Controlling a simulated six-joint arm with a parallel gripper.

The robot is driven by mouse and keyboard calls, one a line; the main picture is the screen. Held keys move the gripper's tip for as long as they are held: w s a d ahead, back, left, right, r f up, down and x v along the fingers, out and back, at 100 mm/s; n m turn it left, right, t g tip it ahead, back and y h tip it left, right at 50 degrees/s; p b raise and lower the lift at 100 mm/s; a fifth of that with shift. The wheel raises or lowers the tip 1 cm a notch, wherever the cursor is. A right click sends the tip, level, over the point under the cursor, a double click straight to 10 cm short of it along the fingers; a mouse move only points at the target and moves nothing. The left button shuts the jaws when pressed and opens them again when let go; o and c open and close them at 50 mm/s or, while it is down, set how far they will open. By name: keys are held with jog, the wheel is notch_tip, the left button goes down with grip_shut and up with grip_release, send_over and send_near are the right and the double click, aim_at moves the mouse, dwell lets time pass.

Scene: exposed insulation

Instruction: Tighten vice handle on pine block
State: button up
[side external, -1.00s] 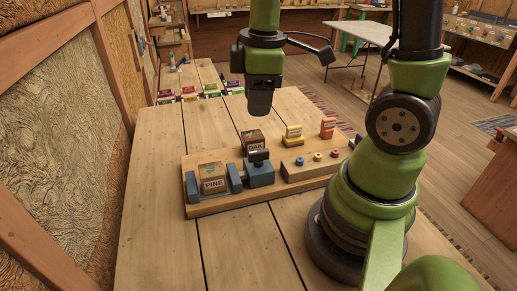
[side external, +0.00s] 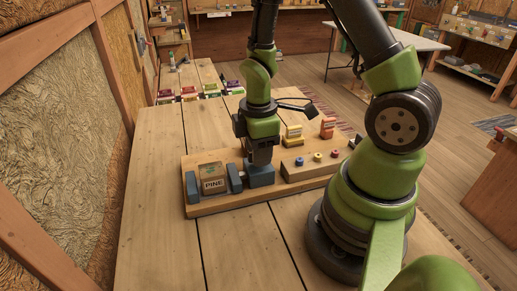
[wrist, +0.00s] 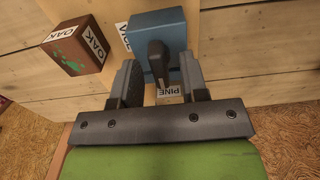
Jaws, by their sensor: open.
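The pine block (side external: 213,181), labelled PINE, sits between the vice jaws on the left part of a wooden board (side external: 210,208). The blue vice (side external: 261,176) stands to its right, and its body also shows in the wrist view (wrist: 158,32). The dark vice handle (wrist: 158,62) stands up from the vice. My gripper (wrist: 158,72) is over the vice with its two fingers apart, one on each side of the handle; whether they touch it is unclear. In the side view my gripper (side external: 262,158) hides the handle.
The oak block (wrist: 76,48) is close beside my gripper in the wrist view, hidden in the side view. The front tabletop is clear.

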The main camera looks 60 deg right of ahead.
jog(key=shift+f, duration=0.15)
jog(key=shift+c, duration=0.4)
grip_shut()
jog(key=shift+m, duration=0.3)
jog(key=m, duration=0.3)
jog(key=shift+m, duration=0.4)
jog(key=m, duration=1.6)
jog(key=shift+m, duration=0.3)
